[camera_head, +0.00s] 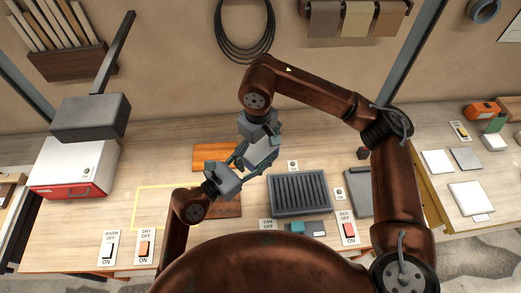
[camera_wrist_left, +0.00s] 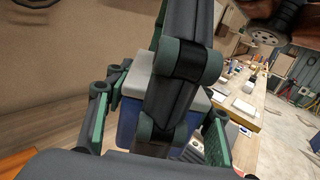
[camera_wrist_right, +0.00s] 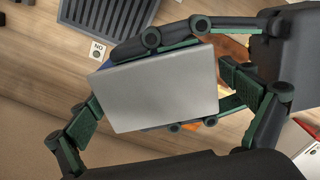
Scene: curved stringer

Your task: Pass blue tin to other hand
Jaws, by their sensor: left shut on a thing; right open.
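The blue tin (camera_wrist_left: 128,137) has a blue body and a pale grey lid, and sits between the fingers of my left gripper (camera_wrist_left: 160,140). In the right wrist view the flat grey face of the tin (camera_wrist_right: 160,88) fills the middle. My left gripper is shut on it, with fingers along two opposite sides. My right gripper (camera_wrist_right: 168,104) is open, its green pads on either side of the tin, with a visible gap at the right pad. In the head view my left gripper (camera_head: 246,162) and right gripper (camera_head: 262,150) meet above the table and mostly hide the tin.
A dark ribbed tray (camera_head: 300,209) lies right of the grippers. Orange-brown boards (camera_head: 212,153) lie beneath them on the workbench (camera_head: 90,225). A red and white box (camera_head: 70,170) stands at the left. Switch plates (camera_head: 109,248) line the front edge.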

